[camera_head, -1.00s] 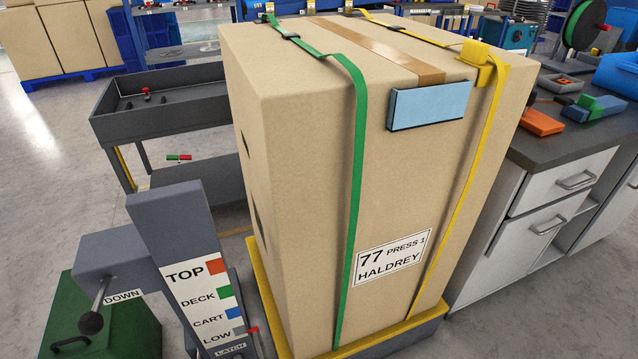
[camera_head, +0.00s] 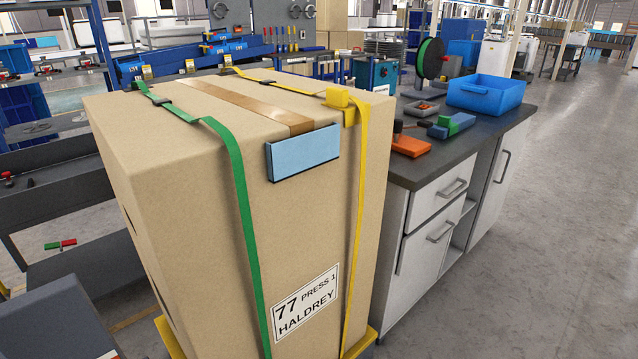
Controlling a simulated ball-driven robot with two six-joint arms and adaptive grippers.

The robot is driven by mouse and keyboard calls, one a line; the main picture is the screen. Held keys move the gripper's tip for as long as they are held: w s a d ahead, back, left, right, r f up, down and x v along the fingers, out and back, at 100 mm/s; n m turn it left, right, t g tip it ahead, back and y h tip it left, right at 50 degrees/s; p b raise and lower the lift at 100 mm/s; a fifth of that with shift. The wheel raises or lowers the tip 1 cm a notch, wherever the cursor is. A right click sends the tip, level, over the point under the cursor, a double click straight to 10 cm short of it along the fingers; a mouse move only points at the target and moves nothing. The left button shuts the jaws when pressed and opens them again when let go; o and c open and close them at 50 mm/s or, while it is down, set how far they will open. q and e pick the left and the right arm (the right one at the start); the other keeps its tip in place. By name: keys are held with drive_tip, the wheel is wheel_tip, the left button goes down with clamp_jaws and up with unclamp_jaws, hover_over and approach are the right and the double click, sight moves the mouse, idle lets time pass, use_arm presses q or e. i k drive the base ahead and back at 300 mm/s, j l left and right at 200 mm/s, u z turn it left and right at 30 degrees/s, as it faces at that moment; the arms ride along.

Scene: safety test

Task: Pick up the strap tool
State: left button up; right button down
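No tool is labelled as the strap tool, and I cannot tell for sure which item it is. An orange tool (camera_head: 410,146) with a dark upright handle lies on the left part of the grey workbench (camera_head: 455,160). A blue and green tool (camera_head: 451,125) lies behind it to the right. A tall cardboard box (camera_head: 190,185) stands left of the bench, with a green strap (camera_head: 244,190) and a yellow strap (camera_head: 356,230) over it. Neither of my grippers is in view.
A blue bin (camera_head: 486,93), a small tray of parts (camera_head: 421,108) and a reel of green strap (camera_head: 431,58) are on the bench. A dark cart (camera_head: 50,190) stands at the left. The floor right of the bench is clear.

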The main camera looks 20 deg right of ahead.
sight(412, 146)
drive_tip(key=i+l+u, duration=0.1)
drive_tip(key=l, duration=0.25)
drive_tip(key=i+l+u, duration=0.1)
drive_tip(key=i+l, duration=0.2)
drive_tip(key=i+l+u, duration=0.1)
drive_tip(key=l, duration=0.35)
drive_tip(key=i+l+u, duration=0.1)
drive_tip(key=i+l, duration=0.15)
drive_tip(key=l, duration=0.15)
